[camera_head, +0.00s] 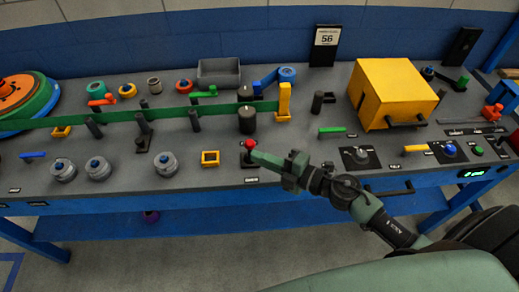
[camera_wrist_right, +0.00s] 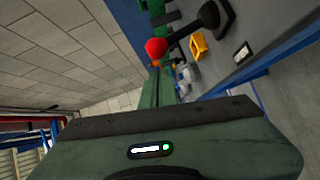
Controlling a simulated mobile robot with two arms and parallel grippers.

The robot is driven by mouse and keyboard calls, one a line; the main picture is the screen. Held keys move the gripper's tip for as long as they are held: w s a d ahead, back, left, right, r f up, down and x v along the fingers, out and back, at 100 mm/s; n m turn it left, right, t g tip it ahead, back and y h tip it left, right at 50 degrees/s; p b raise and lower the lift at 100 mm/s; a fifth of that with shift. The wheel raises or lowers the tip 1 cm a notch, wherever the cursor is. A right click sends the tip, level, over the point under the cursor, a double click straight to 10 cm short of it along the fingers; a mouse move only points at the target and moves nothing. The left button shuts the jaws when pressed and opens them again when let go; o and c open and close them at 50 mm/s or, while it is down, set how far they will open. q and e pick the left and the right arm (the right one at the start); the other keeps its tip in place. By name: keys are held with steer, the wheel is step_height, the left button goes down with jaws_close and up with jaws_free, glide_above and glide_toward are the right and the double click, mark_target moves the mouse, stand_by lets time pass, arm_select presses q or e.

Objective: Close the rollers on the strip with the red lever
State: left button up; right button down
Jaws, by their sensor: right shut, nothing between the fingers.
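The red lever's knob (camera_head: 250,144) stands on a small black base near the bench's front edge. It also shows in the right wrist view (camera_wrist_right: 156,48), just beyond my fingertips. My right gripper (camera_head: 259,156) is shut and empty, with its tips right beside the knob; I cannot tell whether they touch it. The dark rollers (camera_head: 248,122) stand behind the lever, one on the near side of the green strip (camera_head: 170,113) and one on the far side. The strip runs upright from the left to a yellow block (camera_head: 285,100). My left gripper is not in view.
A yellow square frame (camera_head: 210,158) lies left of the lever. A big yellow box (camera_head: 392,92) and a knob panel (camera_head: 358,157) are to the right. Posts and coloured spools line the strip. Some bare bench shows between the lever and the knob panel.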

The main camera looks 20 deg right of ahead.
steer(key=shift+w+d+f, duration=0.1)
steer(key=shift+w+f, duration=0.05)
steer(key=shift+w, duration=0.35)
steer(key=shift+w+d+f, duration=0.1)
steer(key=shift+w, duration=0.35)
steer(key=shift+r, duration=0.1)
